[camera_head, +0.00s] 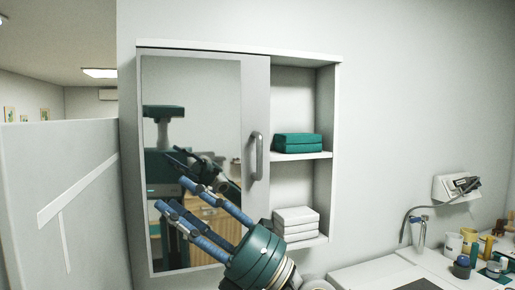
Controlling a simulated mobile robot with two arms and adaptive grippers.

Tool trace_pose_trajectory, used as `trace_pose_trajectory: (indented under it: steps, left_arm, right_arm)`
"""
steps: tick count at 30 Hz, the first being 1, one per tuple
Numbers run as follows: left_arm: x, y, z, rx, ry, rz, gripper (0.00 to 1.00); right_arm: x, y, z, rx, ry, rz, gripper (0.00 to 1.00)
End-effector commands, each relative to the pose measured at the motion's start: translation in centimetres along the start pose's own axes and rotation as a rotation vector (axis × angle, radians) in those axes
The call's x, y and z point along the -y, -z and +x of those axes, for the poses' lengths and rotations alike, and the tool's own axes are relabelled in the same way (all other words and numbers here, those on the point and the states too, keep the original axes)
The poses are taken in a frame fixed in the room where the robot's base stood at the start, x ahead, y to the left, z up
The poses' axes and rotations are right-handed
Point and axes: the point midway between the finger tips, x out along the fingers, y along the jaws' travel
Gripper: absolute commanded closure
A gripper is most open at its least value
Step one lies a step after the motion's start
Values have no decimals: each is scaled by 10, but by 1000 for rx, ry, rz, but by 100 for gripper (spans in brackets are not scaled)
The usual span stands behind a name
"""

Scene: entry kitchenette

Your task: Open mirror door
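The mirror door (205,85) covers the left part of a white wall cabinet and looks shut, flush with the cabinet front. Its grey vertical bar handle (258,156) is on the right side of the door. My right gripper (171,193) reaches up from below in front of the lower mirror, to the left of and below the handle. Its two blue fingers are spread apart with nothing between them. It is apart from the handle. I cannot tell how close the fingertips are to the glass. My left gripper is not in view.
Open shelves right of the door hold green folded towels (297,143) and white folded towels (296,220). A counter (372,273) with cups and jars is at lower right, below a wall-mounted device (457,186). A pale partition (70,190) stands left. The mirror reflects my own body.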

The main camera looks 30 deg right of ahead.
Motion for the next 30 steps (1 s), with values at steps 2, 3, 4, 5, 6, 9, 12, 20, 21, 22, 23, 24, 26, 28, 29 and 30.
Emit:
trace_pose_trajectory:
  steps: [2, 3, 4, 5, 6, 9, 12, 20, 21, 22, 23, 24, 26, 28, 29, 30]
  left_arm:
    - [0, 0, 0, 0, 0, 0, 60]
    - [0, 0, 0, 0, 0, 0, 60]
    - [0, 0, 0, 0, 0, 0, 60]
    - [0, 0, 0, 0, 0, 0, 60]
    - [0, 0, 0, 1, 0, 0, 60]
    - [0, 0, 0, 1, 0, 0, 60]
    - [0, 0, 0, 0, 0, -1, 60]
    - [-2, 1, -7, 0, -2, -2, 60]
    - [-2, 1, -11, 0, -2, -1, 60]
    - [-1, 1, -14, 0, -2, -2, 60]
    - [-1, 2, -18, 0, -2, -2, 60]
    - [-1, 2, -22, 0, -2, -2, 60]
    - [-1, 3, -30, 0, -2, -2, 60]
    - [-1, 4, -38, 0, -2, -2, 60]
    - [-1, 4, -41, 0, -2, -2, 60]
    - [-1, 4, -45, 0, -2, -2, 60]
  right_arm:
    - [6, -6, 11, -162, 103, -289, 61]
    - [17, -17, 11, -222, 183, -422, 61]
    - [26, -31, 8, -253, 252, -517, 61]
    - [35, -49, 4, -275, 327, -605, 61]
    - [44, -78, -4, -287, 432, -710, 61]
    - [51, -157, -32, -259, 686, -905, 61]
    - [45, -211, -58, -205, 852, -995, 61]
    - [41, -255, -75, -152, 977, -1041, 61]
    - [44, -257, -71, -153, 977, -1040, 61]
    - [48, -258, -68, -155, 977, -1039, 61]
    - [51, -259, -64, -155, 975, -1039, 61]
    - [56, -262, -60, -156, 976, -1040, 61]
    - [64, -266, -52, -155, 974, -1038, 61]
    - [75, -270, -44, -156, 974, -1038, 61]
    - [79, -272, -40, -155, 975, -1039, 61]
    - [84, -274, -36, -155, 974, -1038, 61]
